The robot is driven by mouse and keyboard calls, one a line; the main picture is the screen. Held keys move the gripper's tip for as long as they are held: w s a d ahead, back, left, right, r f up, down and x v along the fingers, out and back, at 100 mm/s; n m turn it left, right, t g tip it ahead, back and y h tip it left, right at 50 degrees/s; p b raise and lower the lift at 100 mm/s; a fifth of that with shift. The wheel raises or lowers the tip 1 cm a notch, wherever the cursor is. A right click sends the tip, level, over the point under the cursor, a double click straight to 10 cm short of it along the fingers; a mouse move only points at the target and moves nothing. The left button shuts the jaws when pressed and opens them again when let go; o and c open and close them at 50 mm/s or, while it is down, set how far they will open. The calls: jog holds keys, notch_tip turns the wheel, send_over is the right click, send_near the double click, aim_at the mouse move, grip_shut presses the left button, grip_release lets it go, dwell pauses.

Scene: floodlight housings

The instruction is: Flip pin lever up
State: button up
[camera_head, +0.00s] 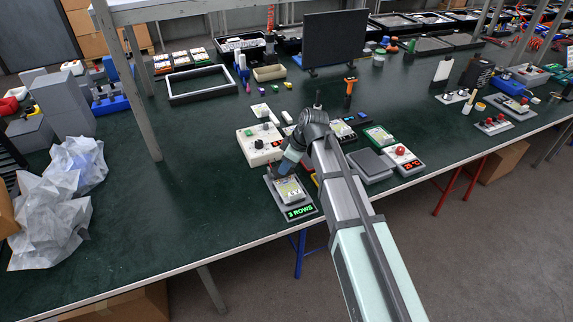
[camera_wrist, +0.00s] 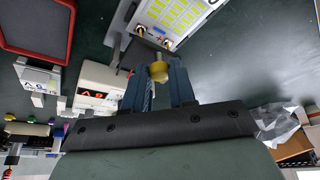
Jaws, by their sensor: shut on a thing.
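The floodlight unit (camera_head: 288,191) stands near the table's front edge, with a green "3 ROWS" display (camera_head: 299,211) in front of it. In the wrist view its panel of yellow cells (camera_wrist: 178,14) shows at the top. The pin lever shows there as a brass, rounded knob (camera_wrist: 158,71) between the fingers, near the panel's edge. My gripper (camera_wrist: 157,76) has its two blue fingers shut on this lever. In the head view my gripper (camera_head: 287,166) reaches down at the back of the unit. The arm and fingers hide the lever there, and I cannot tell its tilt.
A white box with a black knob (camera_head: 260,144) stands just behind. A grey flat-topped device (camera_head: 371,165) and a box with a red button (camera_head: 402,158) stand to the right. Crumpled plastic (camera_head: 62,205) lies far left. The green tabletop (camera_head: 180,195) is clear left of the unit.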

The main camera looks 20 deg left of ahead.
grip_shut()
jog(key=shift+w+a+r+g+h, duration=0.5)
jog(key=shift+w+a+g+h, duration=0.15)
jog(key=shift+g+h, duration=0.25)
jog(key=shift+w+a+r+m+g+h, duration=0.15)
jog(key=shift+w+a+m+g+h, duration=0.05)
jog(key=shift+g+h, duration=0.35)
jog(key=shift+w+a+r+m+g+h, duration=0.1)
jog(key=shift+w+a+m+g+h, duration=0.1)
jog(key=shift+g+h, duration=0.3)
jog(key=o, duration=0.6)
grip_release()
